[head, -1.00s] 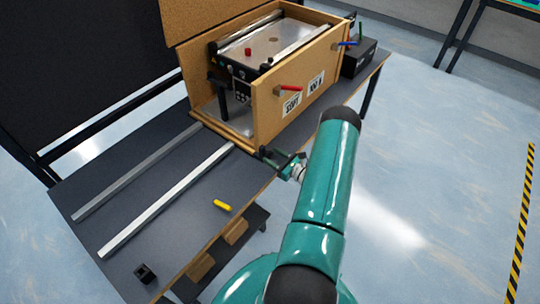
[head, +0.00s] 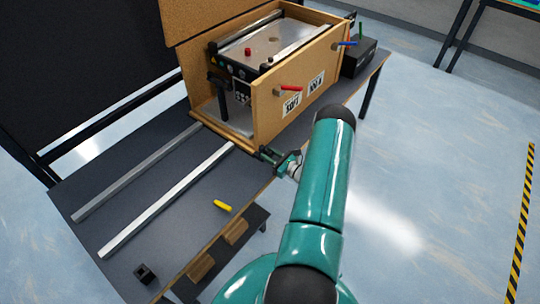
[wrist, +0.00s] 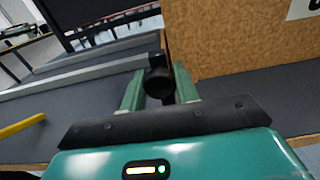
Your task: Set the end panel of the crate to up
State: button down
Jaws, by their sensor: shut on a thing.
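The tan crate (head: 300,95) stands on the dark bench with its near end open. Its end panel (head: 222,132) shows only as a narrow wooden strip along the bottom of that opening, so it is down; its exact tilt is hard to tell. My gripper (head: 268,155) is at the right end of this strip, beside the crate's corner. In the wrist view, its green fingers (wrist: 157,88) are closed around a dark round knob (wrist: 160,83), beside the crate's side wall (wrist: 235,40). Most of the panel is hidden there.
A machine (head: 245,68) with a red button sits inside the crate. A red handle (head: 290,89) and a blue handle (head: 345,43) stick out from the side. Two metal rails (head: 165,200) lie in front of the opening. A yellow piece (head: 222,205) and a black block (head: 145,273) lie nearer.

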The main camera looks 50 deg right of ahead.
notch_tip(320, 180, up, 33)
jog(key=shift+r, duration=0.1)
jog(key=c, duration=1.1)
grip_release()
jog(key=shift+s, duration=0.1)
jog(key=shift+o, duration=0.2)
jog(key=s+d, duration=0.1)
jog(key=s, duration=1.2)
jog(key=shift+s, duration=0.3)
jog(key=shift+d, duration=0.1)
